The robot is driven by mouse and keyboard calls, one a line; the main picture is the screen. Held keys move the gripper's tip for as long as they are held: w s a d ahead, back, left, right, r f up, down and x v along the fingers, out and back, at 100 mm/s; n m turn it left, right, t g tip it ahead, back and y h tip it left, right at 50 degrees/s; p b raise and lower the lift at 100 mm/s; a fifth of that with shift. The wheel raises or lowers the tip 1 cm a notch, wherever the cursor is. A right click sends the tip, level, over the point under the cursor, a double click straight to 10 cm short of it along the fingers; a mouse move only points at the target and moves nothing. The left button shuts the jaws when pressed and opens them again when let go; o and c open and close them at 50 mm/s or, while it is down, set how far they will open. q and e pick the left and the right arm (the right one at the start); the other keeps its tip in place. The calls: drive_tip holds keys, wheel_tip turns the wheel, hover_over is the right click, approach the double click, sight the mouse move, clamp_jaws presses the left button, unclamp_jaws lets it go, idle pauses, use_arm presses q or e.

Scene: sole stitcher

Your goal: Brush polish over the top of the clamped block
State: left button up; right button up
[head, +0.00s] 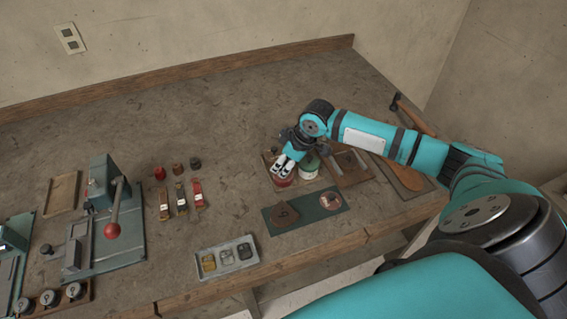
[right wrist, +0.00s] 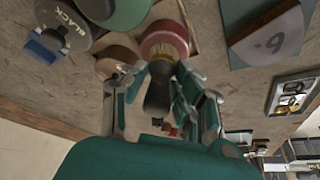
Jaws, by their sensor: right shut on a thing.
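My right gripper (head: 284,164) is over the red pot (head: 281,182) on the right part of the bench. In the right wrist view, the right gripper (right wrist: 158,82) is shut on a brush (right wrist: 158,92) with a dark handle and tan bristles. The bristles overlap the opening of the red pot (right wrist: 152,42); I cannot tell how deep they reach. A teal vise-like fixture (head: 105,185) with a red-knobbed lever stands at left. I cannot clearly make out a clamped block in it. My left gripper is not in view.
A white-and-green pot (head: 308,168) stands close beside the red one. A green mat (head: 313,208) with round pieces lies in front. A grey tray (head: 227,258), several small strips and jars lie further left. The bench middle is largely clear.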

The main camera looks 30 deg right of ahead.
drive_tip(key=shift+s+f+p, duration=0.1)
drive_tip(key=shift+f+p, duration=0.05)
drive_tip(key=shift+p, duration=0.2)
idle(1.3)
wheel_tip(320, 180, up, 7)
drive_tip(key=p, duration=0.8)
drive_tip(key=shift+r, duration=0.2)
drive_tip(key=shift+f, duration=0.1)
idle(0.5)
